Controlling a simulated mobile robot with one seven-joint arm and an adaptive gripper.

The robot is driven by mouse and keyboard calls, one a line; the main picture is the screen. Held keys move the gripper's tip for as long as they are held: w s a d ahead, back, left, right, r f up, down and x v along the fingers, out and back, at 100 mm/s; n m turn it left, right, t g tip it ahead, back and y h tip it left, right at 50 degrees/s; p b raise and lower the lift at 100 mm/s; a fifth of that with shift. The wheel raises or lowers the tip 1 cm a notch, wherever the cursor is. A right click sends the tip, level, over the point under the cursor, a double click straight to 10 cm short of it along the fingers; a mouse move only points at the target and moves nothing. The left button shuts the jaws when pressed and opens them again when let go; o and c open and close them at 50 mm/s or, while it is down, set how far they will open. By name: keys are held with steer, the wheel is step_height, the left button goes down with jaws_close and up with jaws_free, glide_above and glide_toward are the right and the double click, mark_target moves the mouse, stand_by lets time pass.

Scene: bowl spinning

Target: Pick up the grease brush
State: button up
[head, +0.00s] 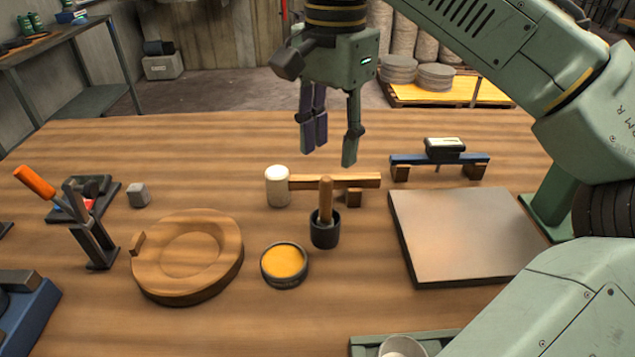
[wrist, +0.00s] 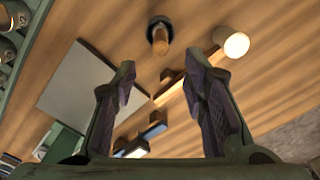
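The grease brush (head: 326,201) stands upright, its wooden handle up, in a small dark cup (head: 324,236) at the middle of the table. Its bristle end is hidden inside the cup. The brush handle also shows in the wrist view (wrist: 160,42), with the dark cup around it. My gripper (head: 329,150) is open and empty. It hangs above the table, behind and higher than the brush. In the wrist view its two fingers (wrist: 158,80) are spread apart, with the brush beyond them toward the top.
A white-headed mallet (head: 277,186) rests on a wooden support just behind the cup. A tin of yellow grease (head: 284,263) is in front-left of it. A round wooden form (head: 188,254) is left, a flat metal plate (head: 466,235) right, and a blue bar on blocks (head: 440,160) behind the plate.

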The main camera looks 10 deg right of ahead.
mark_target(331, 177)
step_height(331, 177, down, 5)
steer(key=shift+s+r, duration=0.1)
steer(key=shift+s+a+f+p, duration=0.1)
steer(key=shift+f+p, duration=0.1)
steer(key=shift+f, duration=0.75)
steer(key=shift+w+a+f+p, duration=0.1)
steer(key=shift+f+p, duration=0.1)
steer(key=shift+f, duration=0.8)
steer(key=shift+s+a+f+p, duration=0.1)
steer(key=shift+f+p, duration=0.1)
steer(key=shift+f, duration=0.75)
steer(key=shift+c, duration=0.6)
jaws_close()
